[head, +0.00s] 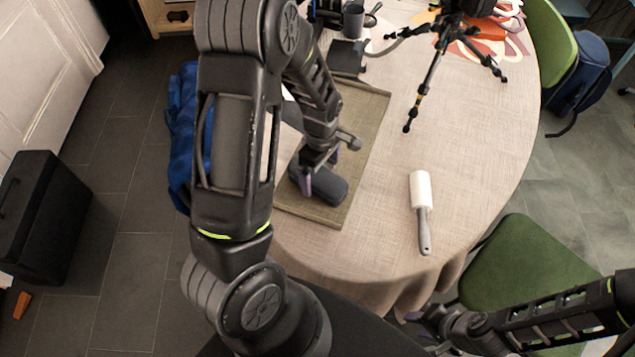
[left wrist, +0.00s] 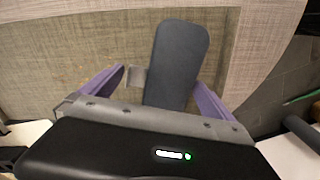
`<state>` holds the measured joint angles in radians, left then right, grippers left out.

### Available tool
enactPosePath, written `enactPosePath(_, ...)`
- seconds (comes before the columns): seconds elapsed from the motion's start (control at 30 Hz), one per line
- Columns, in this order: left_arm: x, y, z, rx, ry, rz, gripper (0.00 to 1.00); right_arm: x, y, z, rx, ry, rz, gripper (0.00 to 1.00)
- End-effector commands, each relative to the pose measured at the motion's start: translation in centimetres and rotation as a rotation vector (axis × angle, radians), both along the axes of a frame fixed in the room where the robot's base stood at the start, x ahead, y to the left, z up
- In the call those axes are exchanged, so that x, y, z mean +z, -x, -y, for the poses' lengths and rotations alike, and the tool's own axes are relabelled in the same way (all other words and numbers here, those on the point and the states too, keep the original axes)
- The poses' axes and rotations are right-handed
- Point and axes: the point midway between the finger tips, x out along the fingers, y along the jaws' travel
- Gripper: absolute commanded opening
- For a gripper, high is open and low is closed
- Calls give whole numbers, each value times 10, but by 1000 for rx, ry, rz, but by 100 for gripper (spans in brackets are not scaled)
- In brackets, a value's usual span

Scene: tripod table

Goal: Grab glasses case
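The glasses case (head: 328,184) is a dark grey, rounded oblong lying on the olive placemat in the head view. In the left wrist view the case (left wrist: 177,60) runs away from the gripper, with its near end hidden behind the gripper body. My left gripper (head: 318,178) is over the case, its purple fingers apart on either side of it. In the left wrist view the left gripper (left wrist: 160,92) is open, with a gap between the case and the left finger. My right gripper (head: 425,322) is low at the table's front edge, far from the case; its opening is unclear.
The placemat (head: 363,133) lies on a round cloth-covered table (head: 468,150). A lint roller (head: 421,205) lies to the right of the mat. A small black tripod (head: 430,85) stands behind it. A green chair (head: 525,265) is at right.

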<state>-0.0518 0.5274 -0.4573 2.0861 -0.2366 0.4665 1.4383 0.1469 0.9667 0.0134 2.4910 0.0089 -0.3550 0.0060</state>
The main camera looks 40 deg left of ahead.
Motion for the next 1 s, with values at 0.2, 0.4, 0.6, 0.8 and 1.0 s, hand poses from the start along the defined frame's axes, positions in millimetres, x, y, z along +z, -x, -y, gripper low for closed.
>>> enactPosePath(0.2, 0, 0, 0, 0, 0, 0, 82, 0, 0, 0, 0, 0, 0, 36)
enactPosePath(0.4, 0, 0, 0, 0, 0, 0, 66, 0, 0, 0, 0, 0, 0, 36)
enactPosePath(0.6, 0, 0, 0, 0, 0, 0, 49, 0, 0, 0, 0, 0, 0, 36)
enactPosePath(0.8, 0, 0, 0, 0, 0, 0, 33, 0, 0, 0, 0, 0, 0, 36)
enactPosePath(1.0, 1, 0, 0, 0, 0, 1, 33, 0, 0, 0, 0, 0, 0, 36)
